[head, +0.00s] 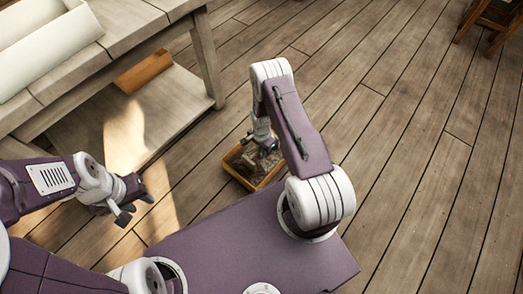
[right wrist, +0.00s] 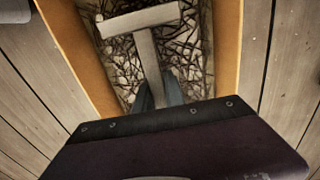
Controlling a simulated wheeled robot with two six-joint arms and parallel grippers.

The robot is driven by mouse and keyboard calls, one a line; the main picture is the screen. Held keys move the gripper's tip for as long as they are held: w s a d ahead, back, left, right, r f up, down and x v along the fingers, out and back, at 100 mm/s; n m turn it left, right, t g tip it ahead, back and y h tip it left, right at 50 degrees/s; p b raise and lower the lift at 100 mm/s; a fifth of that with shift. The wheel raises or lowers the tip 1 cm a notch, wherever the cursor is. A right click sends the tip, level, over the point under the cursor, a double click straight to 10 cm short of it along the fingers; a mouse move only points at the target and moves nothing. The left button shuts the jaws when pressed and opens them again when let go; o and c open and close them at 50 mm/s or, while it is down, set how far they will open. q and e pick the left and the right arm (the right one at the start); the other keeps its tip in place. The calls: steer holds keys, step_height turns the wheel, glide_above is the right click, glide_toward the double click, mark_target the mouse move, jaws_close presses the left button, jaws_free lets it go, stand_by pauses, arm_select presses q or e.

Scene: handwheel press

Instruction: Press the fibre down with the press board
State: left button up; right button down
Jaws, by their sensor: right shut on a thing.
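The wooden box (head: 238,178) stands on the floor in front of me, and its tan walls also show in the right wrist view (right wrist: 84,60). Tangled dark and pale fibre (right wrist: 118,66) lies inside it. The press board (right wrist: 147,45) shows as a pale grey T-shape, its crosspiece over the fibre at the top of that view. My right gripper (right wrist: 160,97) is shut on the stem of the press board, over the box. Whether the board touches the fibre, I cannot tell. My left gripper (head: 136,208) is open and empty, left of the box.
A wooden bench (head: 110,42) with a lower shelf (head: 180,105) and pale rolls stands at the left. A wooden stool (head: 490,22) is at the top right. The plank floor right of the box is clear.

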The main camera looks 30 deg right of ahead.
steer(key=shift+f+b, duration=0.35)
steer(key=shift+f, duration=0.2)
steer(key=shift+r, duration=0.15)
stand_by(0.9)
step_height(320, 180, up, 12)
steer(key=p, duration=1)
steer(key=shift+f+p, duration=0.25)
steer(key=shift+p, duration=0.1)
steer(key=shift+f, duration=0.15)
